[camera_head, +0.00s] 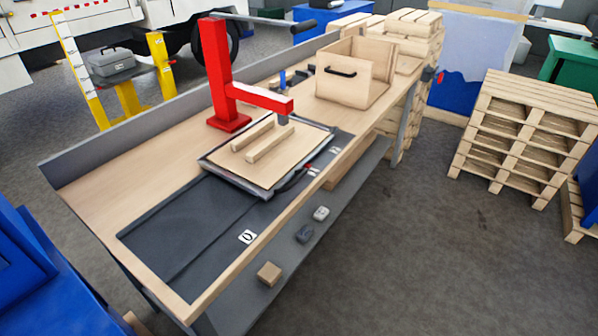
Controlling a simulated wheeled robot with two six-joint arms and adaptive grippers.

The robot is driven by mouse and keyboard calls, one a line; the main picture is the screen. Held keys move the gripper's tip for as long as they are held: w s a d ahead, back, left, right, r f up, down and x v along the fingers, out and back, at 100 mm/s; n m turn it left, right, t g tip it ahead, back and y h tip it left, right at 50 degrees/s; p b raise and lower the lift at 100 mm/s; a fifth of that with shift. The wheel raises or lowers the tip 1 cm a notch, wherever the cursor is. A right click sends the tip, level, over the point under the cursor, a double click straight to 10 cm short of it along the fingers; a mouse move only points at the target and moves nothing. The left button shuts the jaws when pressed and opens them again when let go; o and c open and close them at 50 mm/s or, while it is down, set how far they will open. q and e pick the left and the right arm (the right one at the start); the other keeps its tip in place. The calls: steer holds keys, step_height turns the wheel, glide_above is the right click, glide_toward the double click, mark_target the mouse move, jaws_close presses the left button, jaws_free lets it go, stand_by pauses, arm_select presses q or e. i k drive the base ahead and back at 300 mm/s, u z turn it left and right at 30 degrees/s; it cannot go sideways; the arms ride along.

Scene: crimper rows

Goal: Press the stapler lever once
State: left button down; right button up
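A red stapler press (217,75) stands on the workbench, with a red arm (260,97) reaching right over a work tray. Its lever (262,20) is a grey bar running right from the top of the post. The lever ends in a black grip (304,26) and looks nearly level. A small grey head (282,119) hangs under the arm's end, above or near a wooden strip; I cannot tell whether they touch. A wooden panel (236,170) with two strips (270,143) lies in the dark-edged tray (262,193). Neither of my grippers is in view.
The workbench (130,190) has a grey back wall and a dark rail strip along its front. An open wooden box (345,85) with a black handle stands right of the press. Small blocks (269,273) lie on the lower shelf. Floor in front (420,240) is clear; pallets (520,130) stand right.

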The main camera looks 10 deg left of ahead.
mark_target(295, 28)
steer(key=u, duration=0.05)
steer(key=k, duration=0.55)
steer(key=z, duration=0.8)
steer(key=i, duration=1.6)
steer(key=u, duration=0.6)
